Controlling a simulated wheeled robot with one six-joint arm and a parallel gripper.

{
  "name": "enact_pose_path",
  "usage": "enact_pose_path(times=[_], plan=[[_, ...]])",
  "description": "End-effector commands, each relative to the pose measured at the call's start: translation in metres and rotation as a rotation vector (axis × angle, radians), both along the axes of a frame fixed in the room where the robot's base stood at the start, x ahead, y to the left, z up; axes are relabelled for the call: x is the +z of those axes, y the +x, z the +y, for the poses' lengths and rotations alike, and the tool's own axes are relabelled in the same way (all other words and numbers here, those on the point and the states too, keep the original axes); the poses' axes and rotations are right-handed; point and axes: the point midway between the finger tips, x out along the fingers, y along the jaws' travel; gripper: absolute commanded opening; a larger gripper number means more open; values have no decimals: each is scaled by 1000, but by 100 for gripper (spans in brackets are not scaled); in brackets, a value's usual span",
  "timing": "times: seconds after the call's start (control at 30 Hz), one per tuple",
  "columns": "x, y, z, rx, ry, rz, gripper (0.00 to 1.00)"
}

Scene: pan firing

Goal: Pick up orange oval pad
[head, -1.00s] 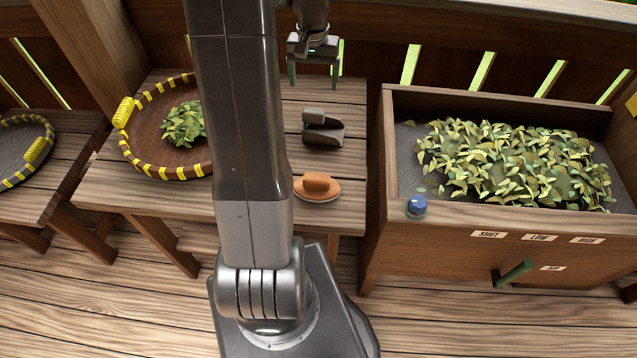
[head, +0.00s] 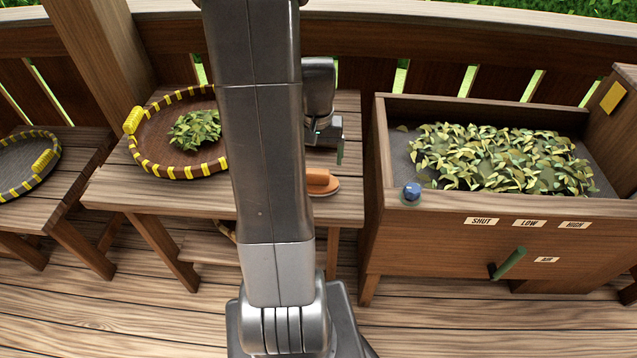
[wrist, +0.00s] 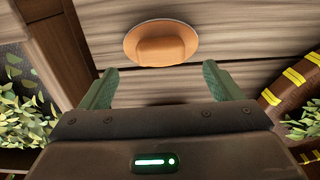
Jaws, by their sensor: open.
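The orange oval pad (head: 321,182) lies flat on the wooden table, with a raised block-like grip on its top. In the head view my arm hides its left part. In the wrist view the whole pad (wrist: 162,43) shows, ahead of my gripper and roughly centred between the fingers. My gripper (wrist: 160,84) is open and empty, with its two green fingers apart and not touching the pad. In the head view my gripper (head: 340,150) is above the table, just behind the pad, and mostly hidden by my arm.
A round basket with yellow bindings (head: 140,152) holding leaves stands left on the same table (head: 110,190). A wooden firing box (head: 385,150) full of leaves stands close on the right, with a blue knob (head: 411,192) and a green handle (head: 510,263) on it.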

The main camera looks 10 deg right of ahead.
Motion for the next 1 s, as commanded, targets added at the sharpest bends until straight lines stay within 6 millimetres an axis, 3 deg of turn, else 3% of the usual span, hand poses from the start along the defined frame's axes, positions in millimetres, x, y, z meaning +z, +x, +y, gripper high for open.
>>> enact_pose_path(times=[0.27,0.6,0.9,1.0], plan=[[-22,-1,0,-1,1,3,85],[-64,-2,1,-1,1,3,85],[-67,-1,1,-1,0,-1,85],[-67,-1,1,-1,0,-1,68]])
